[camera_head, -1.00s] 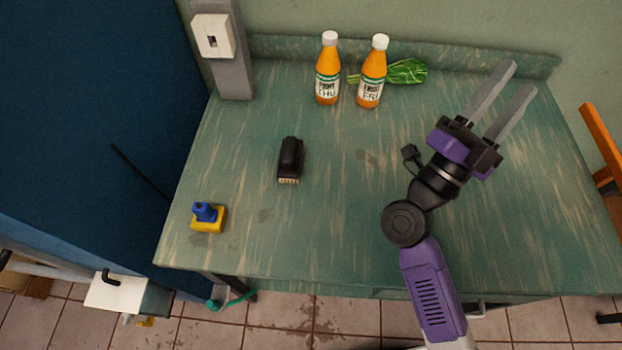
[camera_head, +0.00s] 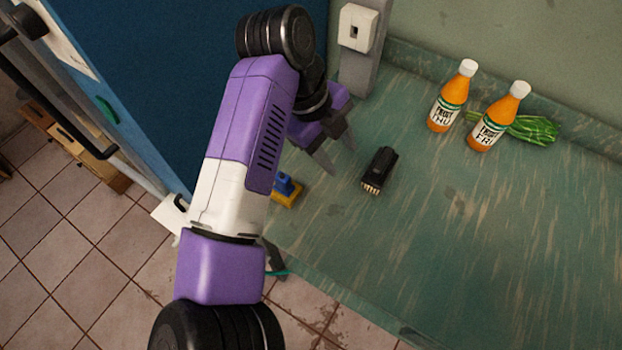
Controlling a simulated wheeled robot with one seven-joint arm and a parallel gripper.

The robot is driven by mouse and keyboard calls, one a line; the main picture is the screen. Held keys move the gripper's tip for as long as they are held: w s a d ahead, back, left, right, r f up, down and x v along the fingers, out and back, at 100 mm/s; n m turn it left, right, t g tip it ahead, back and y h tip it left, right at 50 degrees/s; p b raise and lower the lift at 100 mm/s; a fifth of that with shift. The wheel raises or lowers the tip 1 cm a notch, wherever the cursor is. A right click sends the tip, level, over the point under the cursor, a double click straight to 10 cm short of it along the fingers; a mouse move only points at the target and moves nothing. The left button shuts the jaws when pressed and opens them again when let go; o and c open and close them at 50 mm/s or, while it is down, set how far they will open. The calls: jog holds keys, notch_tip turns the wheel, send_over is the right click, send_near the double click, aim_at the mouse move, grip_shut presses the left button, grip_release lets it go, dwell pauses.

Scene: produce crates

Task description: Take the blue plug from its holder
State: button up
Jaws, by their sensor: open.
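The blue plug (camera_head: 285,184) stands upright in its yellow holder (camera_head: 288,200) near the left front corner of the green table. My arm covers the left part of the holder. My gripper (camera_head: 339,158) is open and empty, with its two grey fingers pointing down and to the right. In the picture the fingers are above and to the right of the plug, apart from it. I cannot tell their exact height over the table.
A black brush-like object (camera_head: 379,171) lies just right of my gripper. Two orange juice bottles (camera_head: 452,97) (camera_head: 497,118) and a green vegetable bunch (camera_head: 532,129) are at the back. A switch box (camera_head: 357,28) is on the grey post. The table's right and middle (camera_head: 480,240) are clear.

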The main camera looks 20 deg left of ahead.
aim_at(282, 176)
jog(key=s+a+y, duration=0.1)
jog(key=a, duration=0.2)
jog(key=s+a+r+n+g+y, duration=0.1)
jog(key=s+a, duration=0.1)
jog(key=a, duration=0.2)
jog(key=s+a+r+n, duration=0.1)
jog(key=a, duration=0.2)
jog(key=shift+s+a+r+y, duration=0.2)
jog(key=shift+s+a+y, duration=0.1)
jog(key=shift+y, duration=0.1)
jog(key=shift+g, duration=0.3)
jog(key=shift+s+d+f+p, duration=0.1)
jog(key=shift+d+f+p, duration=0.15)
jog(key=shift+f, duration=1)
jog(key=shift+s+d+f+p, duration=0.15)
jog(key=shift+f+p, duration=0.15)
jog(key=shift+f, duration=1)
jog(key=shift+s+d+f+p, duration=0.15)
jog(key=shift+f+p, duration=0.1)
jog(key=shift+f, duration=1)
jog(key=shift+c, duration=0.3)
grip_shut()
